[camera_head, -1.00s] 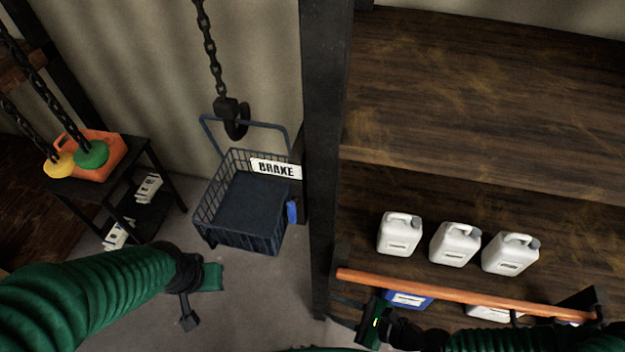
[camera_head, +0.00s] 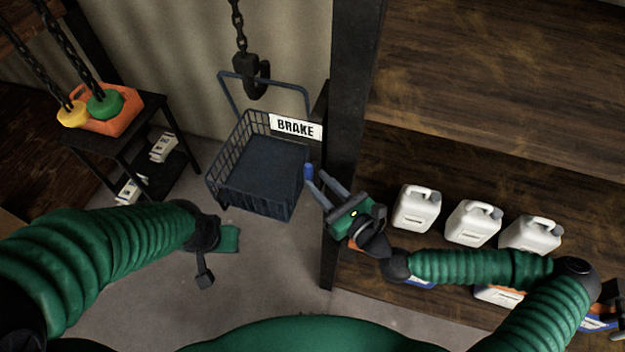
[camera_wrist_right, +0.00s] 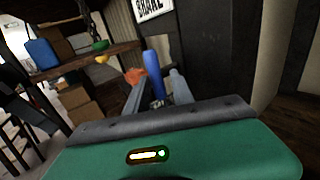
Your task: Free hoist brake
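A white sign reading BRAKE (camera_head: 296,127) is fixed beside the dark post; part of it also shows in the right wrist view (camera_wrist_right: 153,8). A blue handle (camera_head: 309,172) sits below the sign, and in the right wrist view the blue handle (camera_wrist_right: 152,70) stands upright. My right gripper (camera_head: 320,182) is open, with its two grey fingers pointing at the handle. In the wrist view the handle appears in the gap between the fingers (camera_wrist_right: 160,88); I cannot tell whether they touch it. My left gripper (camera_head: 207,272) hangs over the floor, away from the handle; its fingers are unclear.
The dark post (camera_head: 350,120) stands close to my right gripper. White jugs (camera_head: 416,208) stand on the wooden shelf. An orange crate (camera_head: 118,113) is at left.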

